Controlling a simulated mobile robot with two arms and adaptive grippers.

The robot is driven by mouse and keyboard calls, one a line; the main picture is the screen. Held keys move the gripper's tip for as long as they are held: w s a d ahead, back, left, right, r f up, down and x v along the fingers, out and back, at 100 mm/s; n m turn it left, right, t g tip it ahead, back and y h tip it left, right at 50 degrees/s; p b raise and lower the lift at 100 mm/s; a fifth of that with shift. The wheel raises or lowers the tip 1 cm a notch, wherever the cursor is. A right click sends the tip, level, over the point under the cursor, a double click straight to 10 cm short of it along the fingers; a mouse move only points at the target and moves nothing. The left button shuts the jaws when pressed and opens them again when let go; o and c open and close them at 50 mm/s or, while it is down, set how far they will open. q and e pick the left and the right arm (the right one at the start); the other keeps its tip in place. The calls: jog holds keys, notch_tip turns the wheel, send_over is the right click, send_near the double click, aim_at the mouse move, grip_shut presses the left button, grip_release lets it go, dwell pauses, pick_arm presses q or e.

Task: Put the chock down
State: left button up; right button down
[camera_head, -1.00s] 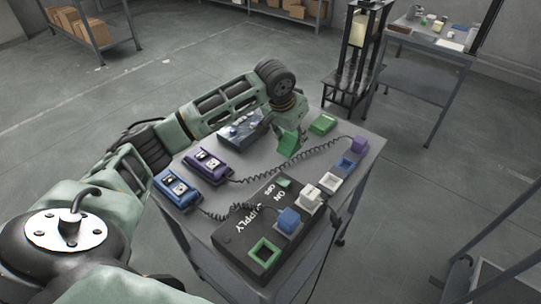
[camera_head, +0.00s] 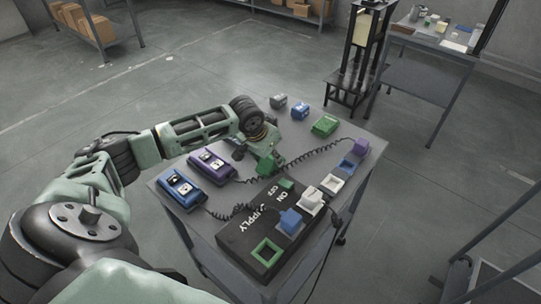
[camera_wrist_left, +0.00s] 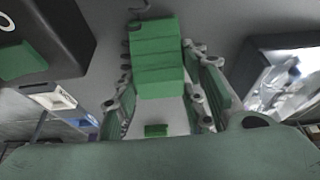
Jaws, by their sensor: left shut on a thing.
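The green stepped chock (camera_wrist_left: 158,58) is between the fingers of my left gripper (camera_wrist_left: 158,100) in the left wrist view. In the head view a green part of it (camera_head: 266,165) shows at my left gripper (camera_head: 265,158), which points down over the middle of the grey table (camera_head: 225,205). The gripper is shut on the chock. Whether the chock touches the table top cannot be told. My right gripper is not in view.
A black supply box (camera_head: 235,238) lies near the gripper, with a blue plug (camera_head: 290,221) on it. Blue (camera_head: 181,188) and purple (camera_head: 211,165) devices with coiled cords are at left. A green block (camera_head: 325,125) and a purple plug (camera_head: 361,146) are at the far edge.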

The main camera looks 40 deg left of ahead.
pick_arm(q)
jog(key=o, duration=1.4)
jog(key=shift+f, duration=0.1)
